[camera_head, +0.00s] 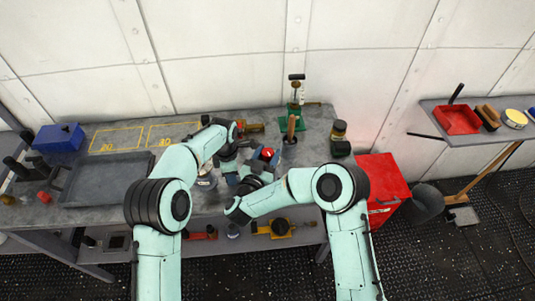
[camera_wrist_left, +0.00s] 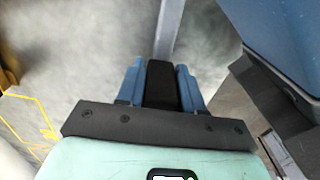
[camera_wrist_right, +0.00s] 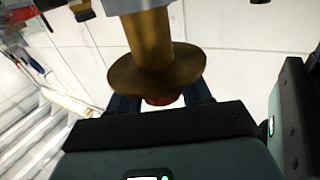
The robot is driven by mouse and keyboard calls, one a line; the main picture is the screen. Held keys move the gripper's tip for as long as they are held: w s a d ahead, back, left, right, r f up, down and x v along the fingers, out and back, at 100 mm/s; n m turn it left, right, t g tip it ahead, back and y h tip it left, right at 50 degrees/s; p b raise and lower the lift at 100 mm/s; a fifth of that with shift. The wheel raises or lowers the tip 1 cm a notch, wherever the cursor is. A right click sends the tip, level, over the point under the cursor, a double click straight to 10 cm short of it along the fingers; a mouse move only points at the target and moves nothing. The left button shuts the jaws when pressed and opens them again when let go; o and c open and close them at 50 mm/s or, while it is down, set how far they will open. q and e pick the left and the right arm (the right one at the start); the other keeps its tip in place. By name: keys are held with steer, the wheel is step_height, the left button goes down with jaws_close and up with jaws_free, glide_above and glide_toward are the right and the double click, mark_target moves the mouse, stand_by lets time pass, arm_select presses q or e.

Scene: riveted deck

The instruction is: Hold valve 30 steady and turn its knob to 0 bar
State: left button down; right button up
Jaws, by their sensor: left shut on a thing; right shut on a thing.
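The valve shows in the right wrist view as a brass body (camera_wrist_right: 148,38) with a wide round flange. A red knob (camera_wrist_right: 163,99) lies below the flange, between the fingers of my right gripper (camera_wrist_right: 160,104), which is shut on it. In the head view, a red spot (camera_head: 267,153) shows among the blue gripper parts. My left gripper (camera_wrist_left: 160,84) is shut on a dark block with a grey bar (camera_wrist_left: 169,30) beyond it; I cannot tell which part of the valve this is. My arms hide most of the valve in the head view. No dial reading is visible.
A grey tray (camera_head: 105,181) and a blue box (camera_head: 58,138) are on the left of the bench. Yellow outlined areas (camera_head: 118,139) are bare. Bottles and tools stand at the back right. A red cabinet (camera_head: 382,178) stands right of the bench.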

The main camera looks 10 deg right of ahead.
stand_by(0.3)
steer(key=o, duration=0.9)
steer(key=shift+o, duration=0.2)
steer(key=v, duration=1.2)
